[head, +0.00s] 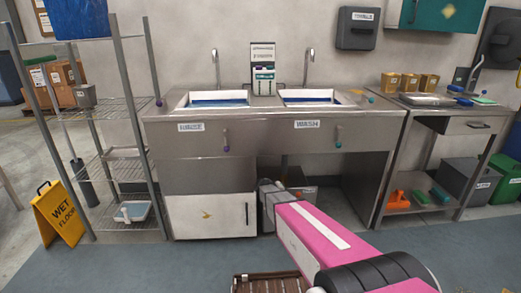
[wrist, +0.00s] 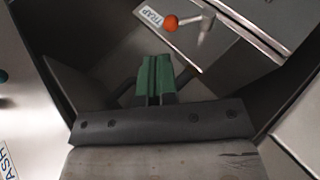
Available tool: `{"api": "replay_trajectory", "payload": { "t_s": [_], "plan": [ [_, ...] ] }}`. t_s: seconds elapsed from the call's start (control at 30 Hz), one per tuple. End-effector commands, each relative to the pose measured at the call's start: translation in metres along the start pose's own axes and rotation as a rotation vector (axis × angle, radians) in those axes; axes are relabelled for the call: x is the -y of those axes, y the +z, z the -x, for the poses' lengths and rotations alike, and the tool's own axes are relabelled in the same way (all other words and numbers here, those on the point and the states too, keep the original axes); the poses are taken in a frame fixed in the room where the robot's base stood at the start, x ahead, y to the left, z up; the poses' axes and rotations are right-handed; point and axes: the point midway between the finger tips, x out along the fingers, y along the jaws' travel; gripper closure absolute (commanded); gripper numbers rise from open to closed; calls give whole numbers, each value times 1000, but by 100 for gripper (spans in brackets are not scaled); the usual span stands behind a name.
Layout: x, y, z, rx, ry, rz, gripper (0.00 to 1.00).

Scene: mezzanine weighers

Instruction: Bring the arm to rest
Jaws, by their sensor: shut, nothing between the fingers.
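My arm, with a pink and white link (head: 318,235), reaches from the lower right of the head view toward the open space under the double sink unit (head: 270,141). Its grey far end is low in front of that space, and the fingertips cannot be made out there. In the wrist view my gripper (wrist: 156,66) shows two green fingers pressed together, with nothing between them. Beyond the fingers are a grey box-like surface with a label reading "TRAP" (wrist: 149,16) and an orange knob (wrist: 171,23).
A white cabinet door (head: 208,216) is left of my arm, and a brown crate (head: 268,283) is below it. A yellow wet-floor sign (head: 60,214) and wire shelves (head: 112,105) stand left. A side bench (head: 440,124) stands right. Blue-grey floor is open in front.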

Motion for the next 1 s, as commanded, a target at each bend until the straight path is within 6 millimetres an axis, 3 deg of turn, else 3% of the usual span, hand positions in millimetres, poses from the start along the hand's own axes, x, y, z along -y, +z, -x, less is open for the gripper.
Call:
{"api": "replay_trajectory", "payload": {
  "t_s": [0.03,0.27,0.4,0.5,0.7,1.0],
  "plan": [
    [-11,22,10,33,-35,-14,100],
    [-39,117,56,218,-299,-87,100],
    [-50,173,98,310,-507,-130,100],
    [-54,203,129,348,-650,-155,100],
    [-58,233,171,374,-844,-188,100],
    [-58,236,180,377,-893,-195,100]
  ]
}}
